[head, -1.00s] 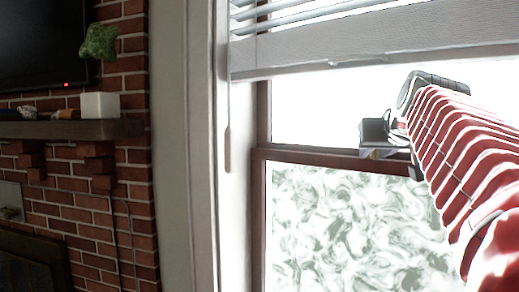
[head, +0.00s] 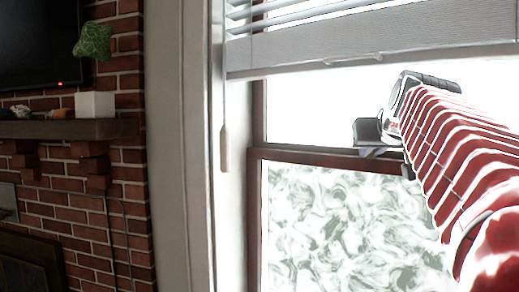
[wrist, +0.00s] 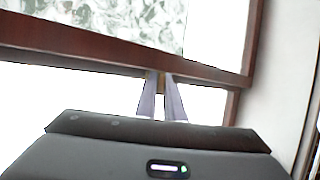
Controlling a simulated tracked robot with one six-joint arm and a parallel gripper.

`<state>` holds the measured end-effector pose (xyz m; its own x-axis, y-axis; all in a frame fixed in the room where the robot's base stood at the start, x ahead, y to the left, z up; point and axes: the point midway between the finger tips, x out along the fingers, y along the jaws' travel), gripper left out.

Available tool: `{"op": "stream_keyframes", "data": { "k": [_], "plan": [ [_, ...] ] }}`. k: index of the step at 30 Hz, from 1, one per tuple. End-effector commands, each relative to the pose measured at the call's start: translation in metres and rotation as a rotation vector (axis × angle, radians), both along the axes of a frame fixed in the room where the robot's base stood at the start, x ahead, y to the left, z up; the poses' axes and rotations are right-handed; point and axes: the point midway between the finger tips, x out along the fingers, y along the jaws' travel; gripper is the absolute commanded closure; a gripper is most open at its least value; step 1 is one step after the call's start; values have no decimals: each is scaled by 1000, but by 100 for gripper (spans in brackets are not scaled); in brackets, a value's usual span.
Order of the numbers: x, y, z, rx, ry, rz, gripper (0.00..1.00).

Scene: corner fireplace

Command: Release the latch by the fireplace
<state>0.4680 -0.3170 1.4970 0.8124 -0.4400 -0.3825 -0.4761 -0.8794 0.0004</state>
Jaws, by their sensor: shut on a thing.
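The window latch (wrist: 153,78) shows in the wrist view as a small yellowish-brown piece on the dark red-brown sash rail (wrist: 95,60). My gripper (wrist: 161,80) has its two pale fingers at the rail, with the tips on either side of the latch, shut on it. The fingers hide part of the latch. In the head view, my gripper (head: 373,152) is at the same rail (head: 310,155), at the end of my red ribbed arm. The latch itself cannot be made out there.
A white blind (head: 370,45) hangs above my arm, with a cord pull (head: 225,148) at the left. Patterned glass (head: 345,220) fills the lower sash. At the left are the brick fireplace wall (head: 128,185) and a mantel (head: 65,129) with a white planter (head: 95,104).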

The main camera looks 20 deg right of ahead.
Motion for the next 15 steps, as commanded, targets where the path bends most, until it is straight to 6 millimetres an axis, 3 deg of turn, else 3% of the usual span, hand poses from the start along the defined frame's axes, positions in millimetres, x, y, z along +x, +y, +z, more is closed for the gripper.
{"op": "stream_keyframes", "data": {
  "k": [15],
  "plan": [
    [4,7,0,-1,2,-122,100]
  ]
}}
